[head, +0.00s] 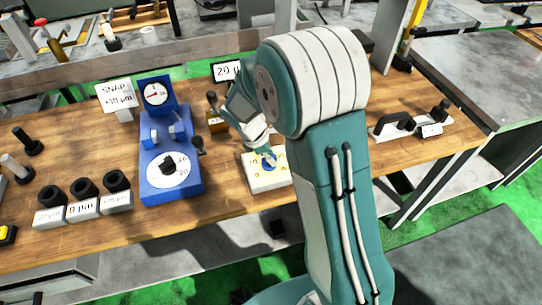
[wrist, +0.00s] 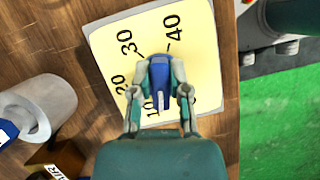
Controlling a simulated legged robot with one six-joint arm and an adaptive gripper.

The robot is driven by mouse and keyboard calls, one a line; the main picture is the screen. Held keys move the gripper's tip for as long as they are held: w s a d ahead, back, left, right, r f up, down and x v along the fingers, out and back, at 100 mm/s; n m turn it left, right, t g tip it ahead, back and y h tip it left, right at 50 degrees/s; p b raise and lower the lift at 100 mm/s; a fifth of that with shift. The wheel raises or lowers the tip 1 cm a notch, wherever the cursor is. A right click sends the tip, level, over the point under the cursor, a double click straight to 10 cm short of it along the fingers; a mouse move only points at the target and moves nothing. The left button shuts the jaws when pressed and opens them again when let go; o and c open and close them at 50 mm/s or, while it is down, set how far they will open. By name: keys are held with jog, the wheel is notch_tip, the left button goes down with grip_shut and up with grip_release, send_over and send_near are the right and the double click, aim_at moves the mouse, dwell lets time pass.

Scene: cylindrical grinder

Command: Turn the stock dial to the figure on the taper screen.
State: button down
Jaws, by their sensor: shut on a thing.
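The stock dial (head: 256,184) is a pale box at the front of the bench in the head view, partly hidden by my arm. In the wrist view its yellow face (wrist: 105,45) shows 10, 20, 30 and 40. My gripper (wrist: 160,82) is shut on the dial's blue knob (wrist: 160,70), one finger on each side. The knob's white mark (wrist: 162,102) points down in the picture, close beside the 10; a figure right of it is mostly hidden by a finger. The taper screen (head: 226,70) behind reads 20 µ, its right edge cut off by my arm.
A blue gauge stand (head: 171,180) with its own black knob is left of the dial. A SNAP +30 µm card (head: 117,96), labelled blocks with black rings (head: 84,200) and a small brass-coloured block (head: 217,123) stand nearby. A black-handled tool (head: 393,124) lies to the right.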

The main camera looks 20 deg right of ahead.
jog(key=m+g, duration=0.1)
jog(key=m, duration=0.2)
jog(key=m+g+y, duration=0.1)
jog(key=m, duration=0.3)
jog(key=shift+s+a+f+y, duration=0.1)
jog(key=shift+a+y, duration=0.05)
jog(key=shift+y, duration=0.15)
jog(key=m+g+y, duration=0.1)
jog(key=m, duration=0.3)
jog(key=shift+a+m, duration=0.1)
jog(key=shift+m, duration=0.3)
jog(key=shift+a+m+y, duration=0.1)
jog(key=shift+m+y, duration=0.8)
jog(key=shift+m, duration=0.8)
jog(key=c, duration=0.6)
grip_release()
jog(key=v, duration=1.2)
jog(key=shift+w+g, duration=0.25)
jog(key=shift+g, duration=0.05)
